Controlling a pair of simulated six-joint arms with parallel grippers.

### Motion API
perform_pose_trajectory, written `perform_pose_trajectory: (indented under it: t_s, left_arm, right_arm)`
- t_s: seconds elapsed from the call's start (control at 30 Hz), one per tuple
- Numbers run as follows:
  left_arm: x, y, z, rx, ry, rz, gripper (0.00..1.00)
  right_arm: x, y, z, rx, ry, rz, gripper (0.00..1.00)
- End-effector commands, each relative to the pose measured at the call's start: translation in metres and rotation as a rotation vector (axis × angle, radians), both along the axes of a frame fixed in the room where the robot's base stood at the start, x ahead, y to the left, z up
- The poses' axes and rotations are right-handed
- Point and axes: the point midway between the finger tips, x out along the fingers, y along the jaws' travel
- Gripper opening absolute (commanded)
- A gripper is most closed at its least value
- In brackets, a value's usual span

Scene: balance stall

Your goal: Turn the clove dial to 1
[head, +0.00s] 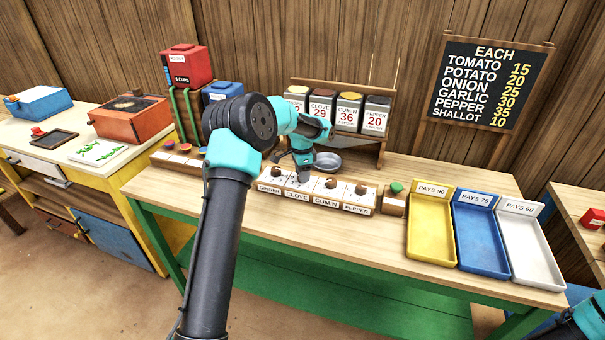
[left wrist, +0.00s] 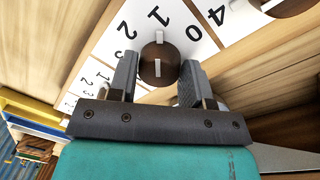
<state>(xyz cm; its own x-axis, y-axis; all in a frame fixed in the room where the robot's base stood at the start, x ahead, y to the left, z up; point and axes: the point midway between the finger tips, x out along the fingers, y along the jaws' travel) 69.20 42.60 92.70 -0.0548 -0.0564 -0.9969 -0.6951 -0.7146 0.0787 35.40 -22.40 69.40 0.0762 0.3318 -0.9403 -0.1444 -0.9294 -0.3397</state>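The clove dial sits in the row of dials on the wooden block, above its CLOVE label (head: 297,196); my left gripper (head: 303,174) mostly hides it in the head view. In the left wrist view, a brown knob (left wrist: 159,68) stands between the two fingers of my left gripper (left wrist: 160,78). The fingers are apart, one at each side of the knob; contact cannot be told. The knob's white pointer is toward the 1 on its white number plate (left wrist: 153,30), with 2 and 0 at either side. My right gripper's fingers are out of view.
Ginger (head: 276,171), cumin (head: 331,183) and pepper (head: 361,190) knobs stand close beside. A green button (head: 397,187) is to the right, then yellow, blue and white trays (head: 478,235). Spice tins (head: 348,113) and a metal bowl (head: 328,162) are behind.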

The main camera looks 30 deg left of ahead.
Motion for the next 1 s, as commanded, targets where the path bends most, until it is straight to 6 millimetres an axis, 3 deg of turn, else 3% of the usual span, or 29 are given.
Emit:
perform_pose_trajectory:
  t_s: [0.23, 0.57, 0.77, 1.0]
  left_arm:
    - [0.000, 0.000, 0.000, 0.000, 0.000, 0.000, 0.68]
    - [0.000, 0.000, 0.003, 0.000, 0.000, 0.001, 0.68]
    - [0.002, 0.001, 0.023, 0.001, -0.002, 0.000, 0.68]
    - [0.004, 0.004, 0.067, 0.000, -0.004, 0.001, 0.68]
  right_arm:
    - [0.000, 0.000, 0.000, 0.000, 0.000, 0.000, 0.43]
    - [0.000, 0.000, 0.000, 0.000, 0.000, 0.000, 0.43]
    - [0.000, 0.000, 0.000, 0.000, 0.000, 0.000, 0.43]
    - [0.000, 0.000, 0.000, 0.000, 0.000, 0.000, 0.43]
